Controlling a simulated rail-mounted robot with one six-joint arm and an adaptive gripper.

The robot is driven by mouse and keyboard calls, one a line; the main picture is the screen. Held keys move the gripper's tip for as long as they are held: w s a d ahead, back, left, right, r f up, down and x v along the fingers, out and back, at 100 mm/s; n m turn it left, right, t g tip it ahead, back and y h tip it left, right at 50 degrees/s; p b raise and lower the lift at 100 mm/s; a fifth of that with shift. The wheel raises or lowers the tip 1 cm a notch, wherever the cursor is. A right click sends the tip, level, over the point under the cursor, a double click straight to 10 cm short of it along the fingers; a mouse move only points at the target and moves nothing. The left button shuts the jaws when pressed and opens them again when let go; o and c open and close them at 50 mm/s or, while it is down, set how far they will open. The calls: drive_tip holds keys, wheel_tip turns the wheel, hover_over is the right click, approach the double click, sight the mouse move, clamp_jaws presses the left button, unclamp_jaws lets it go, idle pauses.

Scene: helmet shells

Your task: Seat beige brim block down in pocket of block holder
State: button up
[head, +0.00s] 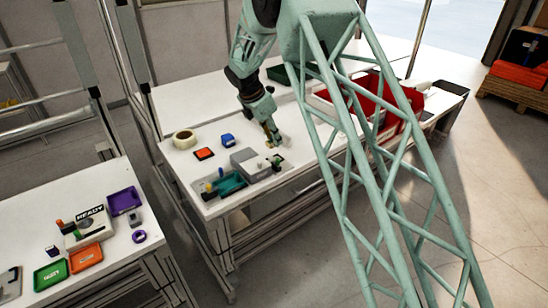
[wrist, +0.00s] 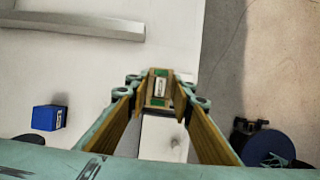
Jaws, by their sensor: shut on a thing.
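In the head view a grey block-shaped body (head: 247,161) stands just left of the gripper. The holder's pocket cannot be made out, and whether the held block touches anything is unclear.
A tape roll (head: 184,139), an orange-topped piece (head: 204,153) and a blue block (head: 228,140) lie farther left. Red bins (head: 372,97) stand at the right. The wrist view shows a blue cube (wrist: 47,117).

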sight(268, 143)
drive_tip(key=shift+f+b, duration=0.3)
drive_tip(key=shift+f, duration=1.4)
drive_tip(key=shift+f+b, duration=0.55)
drive_tip(key=shift+f, duration=1.95)
drive_tip(key=shift+f, duration=0.1)
drive_tip(key=o, duration=0.6)
drive_tip(key=shift+p+v, duration=1.1)
drive_tip(key=shift+v, duration=5)
